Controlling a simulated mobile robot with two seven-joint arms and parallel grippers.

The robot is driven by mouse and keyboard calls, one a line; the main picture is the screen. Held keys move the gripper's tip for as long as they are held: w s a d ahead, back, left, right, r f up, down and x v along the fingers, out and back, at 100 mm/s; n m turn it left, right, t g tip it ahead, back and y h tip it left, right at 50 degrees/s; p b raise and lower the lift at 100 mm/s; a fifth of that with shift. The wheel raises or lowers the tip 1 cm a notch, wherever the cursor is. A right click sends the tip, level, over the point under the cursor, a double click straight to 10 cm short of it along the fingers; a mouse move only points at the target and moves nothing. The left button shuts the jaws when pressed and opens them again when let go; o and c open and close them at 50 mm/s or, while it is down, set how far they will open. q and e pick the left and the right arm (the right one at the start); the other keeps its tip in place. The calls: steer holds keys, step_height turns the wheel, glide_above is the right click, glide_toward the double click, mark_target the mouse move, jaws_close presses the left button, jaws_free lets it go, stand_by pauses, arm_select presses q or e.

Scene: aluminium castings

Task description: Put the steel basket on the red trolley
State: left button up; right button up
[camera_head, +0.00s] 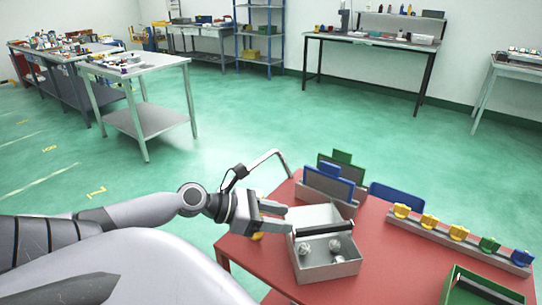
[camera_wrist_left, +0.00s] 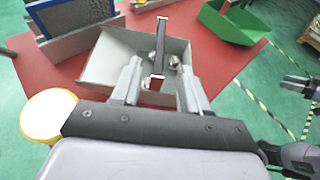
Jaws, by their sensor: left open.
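The steel basket (camera_head: 325,262) is a grey open box with a black bar handle (camera_head: 324,229) across its top. It stands on the red trolley (camera_head: 375,265) and holds a few round metal castings (camera_head: 335,246). My left gripper (camera_head: 289,217) is open at the basket's left side. In the left wrist view the basket (camera_wrist_left: 103,62) lies ahead, and the near end of its handle shows between the fingertips of my left gripper (camera_wrist_left: 160,88); I cannot tell whether they touch it. What seems to be my right gripper (camera_wrist_left: 299,86) shows small at the right edge.
Grey holders with green and blue plates (camera_head: 328,184) stand behind the basket. A rail with coloured pieces (camera_head: 459,240) and a green bin (camera_head: 485,287) are on the right. A yellow round thing (camera_wrist_left: 48,112) is beside my left gripper. Open green floor (camera_head: 240,130) lies behind.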

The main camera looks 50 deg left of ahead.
arm_select(q)
steer(key=shift+v, duration=0.85)
steer(key=s+d+f+m+g+y, duration=0.4)
steer(key=s+d+f+m, duration=0.3)
steer(key=m, duration=0.9)
steer(key=s+d+f+m+g+y, duration=0.4)
steer(key=s+d+m, duration=0.45)
steer(key=m, duration=0.75)
steer(key=w+d+f+t+h, duration=0.2)
steer(key=w+f+t, duration=0.4)
steer(key=f, duration=0.3)
steer(key=shift+w+d+f+t+h, duration=0.3)
steer(key=shift+d+f+t+h, duration=0.1)
steer(key=shift+h, duration=0.1)
